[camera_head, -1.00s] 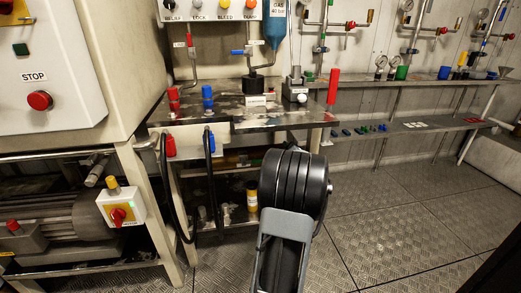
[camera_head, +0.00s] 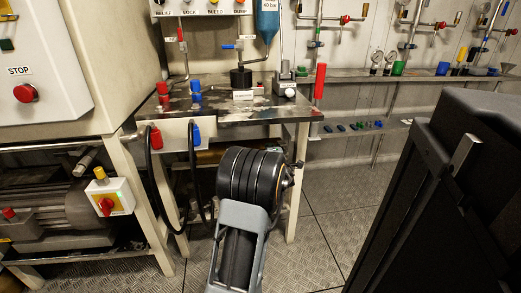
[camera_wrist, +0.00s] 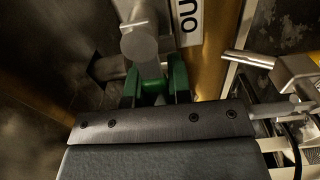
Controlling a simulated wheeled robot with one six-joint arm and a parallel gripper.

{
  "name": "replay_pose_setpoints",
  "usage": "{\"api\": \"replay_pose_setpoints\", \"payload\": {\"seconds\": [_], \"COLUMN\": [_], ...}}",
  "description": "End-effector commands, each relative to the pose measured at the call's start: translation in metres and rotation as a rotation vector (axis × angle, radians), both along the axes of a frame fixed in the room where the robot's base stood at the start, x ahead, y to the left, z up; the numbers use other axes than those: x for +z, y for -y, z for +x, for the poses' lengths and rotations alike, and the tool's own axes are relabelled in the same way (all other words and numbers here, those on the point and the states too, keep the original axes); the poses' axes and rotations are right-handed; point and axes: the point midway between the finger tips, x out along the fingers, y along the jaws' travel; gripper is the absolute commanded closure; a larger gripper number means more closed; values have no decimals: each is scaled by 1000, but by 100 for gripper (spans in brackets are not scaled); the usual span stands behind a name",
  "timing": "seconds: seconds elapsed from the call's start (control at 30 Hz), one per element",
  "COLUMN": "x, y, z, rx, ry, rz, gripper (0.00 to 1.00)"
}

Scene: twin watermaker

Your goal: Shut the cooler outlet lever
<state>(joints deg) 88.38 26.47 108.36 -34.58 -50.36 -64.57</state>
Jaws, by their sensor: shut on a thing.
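In the head view, my arm shows in the lower middle, and neither the gripper nor the green handle can be made out.
A metal bench (camera_head: 215,117) with red and blue fittings stands behind my arm. A motor switch box (camera_head: 109,197) is at left. A large dark body (camera_head: 450,190) fills the right; I cannot tell what it is. In the wrist view, metal fittings (camera_wrist: 292,78) lie close at right.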

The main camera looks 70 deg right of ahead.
Motion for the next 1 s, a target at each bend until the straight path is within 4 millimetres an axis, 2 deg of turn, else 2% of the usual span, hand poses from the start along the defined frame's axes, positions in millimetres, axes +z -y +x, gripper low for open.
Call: {"api": "replay_pose_setpoints", "payload": {"seconds": [0.47,0.5,0.73,1.0], "x": [0,0,0,0], "y": [1,1,1,0], "z": [-4,-3,-3,-4], "rx": [-5,-5,-6,-6], "ry": [-12,-12,-11,-11], "rz": [-8,-8,-7,-5], "gripper": [100,79,57,55]}}
